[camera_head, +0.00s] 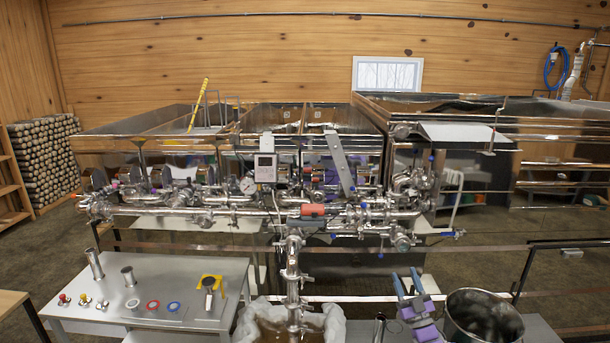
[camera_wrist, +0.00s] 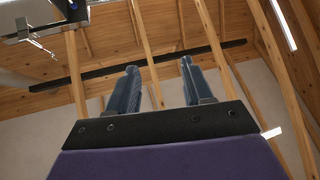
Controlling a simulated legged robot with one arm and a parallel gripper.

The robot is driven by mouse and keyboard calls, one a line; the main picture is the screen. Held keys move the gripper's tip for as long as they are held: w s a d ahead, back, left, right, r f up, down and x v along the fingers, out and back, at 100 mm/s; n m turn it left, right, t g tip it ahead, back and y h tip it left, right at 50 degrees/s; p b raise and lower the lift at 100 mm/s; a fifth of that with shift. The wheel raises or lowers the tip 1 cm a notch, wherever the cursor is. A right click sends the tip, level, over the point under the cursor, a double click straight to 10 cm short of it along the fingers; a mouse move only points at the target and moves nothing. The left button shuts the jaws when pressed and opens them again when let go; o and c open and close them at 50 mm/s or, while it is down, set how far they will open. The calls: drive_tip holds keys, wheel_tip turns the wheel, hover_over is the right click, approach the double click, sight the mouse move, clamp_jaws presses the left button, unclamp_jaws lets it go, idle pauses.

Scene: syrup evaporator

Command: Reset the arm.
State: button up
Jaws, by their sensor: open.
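My gripper (camera_head: 407,274) shows at the lower middle right of the head view, with its purple body below and two blue-grey fingers pointing up. In the wrist view, my gripper (camera_wrist: 157,66) has its two fingers apart, with nothing between them. The fingers point toward the wooden ceiling beams (camera_wrist: 205,30). In the head view the gripper appears just left of a metal bucket (camera_head: 483,316) and in front of the evaporator's lower front. It holds nothing.
The steel evaporator (camera_head: 330,120) with pipes and valves (camera_head: 300,212) spans the middle. A grey table (camera_head: 130,318) with fittings stands at front left. A lined container (camera_head: 332,322) sits below a vertical pipe (camera_head: 293,280). A dark rail (camera_head: 565,243) is at right.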

drive_tip(key=w+a+r+m+g+h, duration=0.3)
drive_tip(key=w+r+m+g+h, duration=0.15)
drive_tip(key=w+r+h, duration=0.2)
drive_tip(key=s+a+m+g+h+b, duration=0.2)
drive_tip(key=s+a+g, duration=0.3)
drive_tip(key=s+g, duration=0.2)
drive_tip(key=s+a+f+g, duration=0.1)
drive_tip(key=s+a+g, duration=0.2)
drive_tip(key=s, duration=1.6)
drive_tip(key=s+a+g+b, duration=0.1)
drive_tip(key=s+g, duration=0.6)
drive_tip(key=s, duration=1.2)
drive_tip(key=s+a+f+g+b, duration=0.1)
drive_tip(key=s+a+g, duration=0.3)
drive_tip(key=s, duration=1.6)
drive_tip(key=shift+a+f+m+g, duration=0.3)
drive_tip(key=shift+f+m+g, duration=0.05)
drive_tip(key=shift+g, duration=0.4)
drive_tip(key=shift+w, duration=0.1)
drive_tip(key=shift+c, duration=0.8)
